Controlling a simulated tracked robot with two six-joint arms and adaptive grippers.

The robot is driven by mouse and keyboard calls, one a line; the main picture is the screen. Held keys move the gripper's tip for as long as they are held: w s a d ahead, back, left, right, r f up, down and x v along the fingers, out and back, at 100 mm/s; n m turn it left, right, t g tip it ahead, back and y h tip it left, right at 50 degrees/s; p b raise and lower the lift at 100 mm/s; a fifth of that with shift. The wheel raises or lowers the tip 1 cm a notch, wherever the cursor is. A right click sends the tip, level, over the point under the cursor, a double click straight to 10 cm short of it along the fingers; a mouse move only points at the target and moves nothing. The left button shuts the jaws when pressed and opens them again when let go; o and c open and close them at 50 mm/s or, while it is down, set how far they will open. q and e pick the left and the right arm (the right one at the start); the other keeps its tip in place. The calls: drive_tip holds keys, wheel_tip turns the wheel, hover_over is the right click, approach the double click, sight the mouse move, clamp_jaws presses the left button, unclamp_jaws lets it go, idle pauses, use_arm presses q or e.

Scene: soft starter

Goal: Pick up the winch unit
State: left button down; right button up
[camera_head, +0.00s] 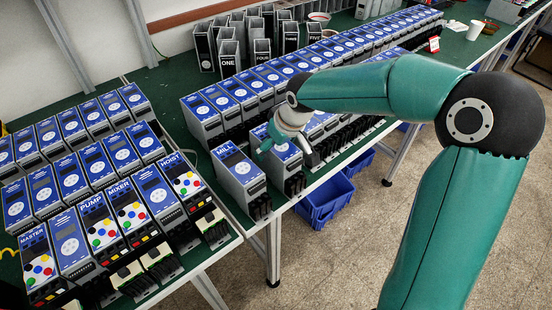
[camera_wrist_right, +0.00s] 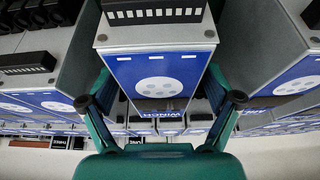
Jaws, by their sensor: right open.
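The winch unit (camera_wrist_right: 155,78) is a grey box with a blue front panel and a dark terminal strip at one end. Its WINCH label reads near the bottom of the panel in the right wrist view. My right gripper (camera_wrist_right: 161,100) is open, with one finger on each side of the unit; I cannot tell whether they touch it. In the head view my right gripper (camera_head: 290,143) is over the front row, beside the unit labelled MILL, and covers much of the unit under it, so no WINCH label shows there. My left gripper is not in view.
The MILL unit (camera_head: 237,172) stands close on the left. A long row of similar blue-faced units (camera_head: 262,82) stands behind. More units, including PUMP (camera_head: 100,225) and HOIST (camera_head: 183,180), fill the left table. A blue bin (camera_head: 325,200) is below the table edge.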

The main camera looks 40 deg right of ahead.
drive_tip(key=shift+f+b, duration=0.25)
drive_tip(key=shift+b, duration=0.1)
idle(0.3)
clamp_jaws()
idle(0.6)
